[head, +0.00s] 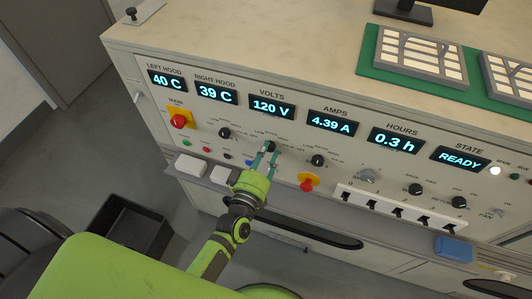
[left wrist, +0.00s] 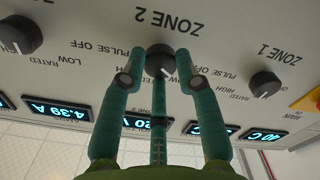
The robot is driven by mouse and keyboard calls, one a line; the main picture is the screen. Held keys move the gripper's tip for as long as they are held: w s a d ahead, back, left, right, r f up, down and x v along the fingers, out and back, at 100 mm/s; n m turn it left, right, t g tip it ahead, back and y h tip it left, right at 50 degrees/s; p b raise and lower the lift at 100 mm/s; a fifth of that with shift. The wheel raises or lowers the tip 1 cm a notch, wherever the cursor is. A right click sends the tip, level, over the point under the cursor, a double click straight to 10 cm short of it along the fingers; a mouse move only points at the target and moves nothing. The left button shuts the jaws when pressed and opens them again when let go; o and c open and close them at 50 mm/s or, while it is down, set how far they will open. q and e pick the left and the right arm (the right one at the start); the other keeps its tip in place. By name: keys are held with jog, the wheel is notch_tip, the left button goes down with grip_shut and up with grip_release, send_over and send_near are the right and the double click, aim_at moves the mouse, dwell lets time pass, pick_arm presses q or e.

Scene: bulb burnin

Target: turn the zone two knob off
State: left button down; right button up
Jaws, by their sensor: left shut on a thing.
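The zone two knob (left wrist: 160,62) is a round black knob under the "ZONE 2" label, which appears upside down in the left wrist view. A pale mark shows near its lower side; I cannot tell exactly which setting it points to. In the head view the knob (head: 270,146) sits below the volts display, partly hidden by my fingers. My left gripper (head: 268,153) reaches up to the panel with its teal fingers around the knob. In the left wrist view the gripper (left wrist: 163,60) is shut on the knob. My right gripper is not in view.
Similar black knobs stand on either side, the zone one knob (head: 224,132) and another (head: 317,160). A red button on yellow (head: 308,183) is close to the right of my gripper. A row of switches (head: 398,212) juts out further right. The state display (head: 459,159) reads READY.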

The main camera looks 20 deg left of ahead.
pick_arm(q)
jog(key=shift+w+a+r+n, duration=0.1)
jog(key=shift+r+n, duration=0.1)
jog(key=shift+n, duration=0.9)
jog(key=shift+w+a+r+n, duration=0.1)
jog(key=shift+r+n, duration=0.05)
jog(key=shift+n, duration=0.95)
jog(key=c, duration=0.9)
grip_release()
jog(key=shift+s+f, duration=0.1)
jog(key=shift+f, duration=0.05)
jog(key=shift+f, duration=0.1)
